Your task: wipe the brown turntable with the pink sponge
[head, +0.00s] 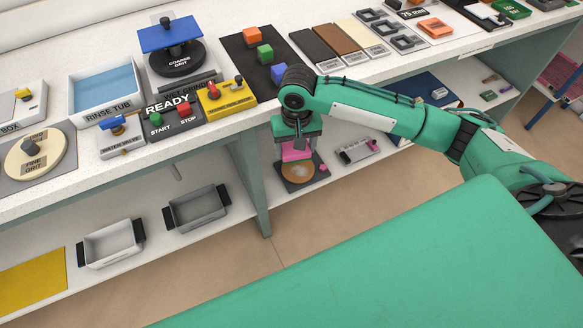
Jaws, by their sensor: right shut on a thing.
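The pink sponge (296,152) is between the jaws of my right gripper (298,145), which is shut on it and points down. The brown turntable (297,171) is a round disc on a dark square base (291,185) on the lower shelf. A pale smear or patch shows on the disc. The sponge is over the far part of the disc; I cannot tell whether it touches. The gripper and sponge hide the disc's far edge. A small pink part sits at the base's right side. My left gripper is not in view.
The white worktop edge (189,135) runs above the lower shelf, with a grey-green leg (250,180) left of the turntable. A grey device with a pink knob (357,151) stands to the right. Two grey trays (110,243) (197,206) and a yellow sheet (30,281) lie on the shelf to the left.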

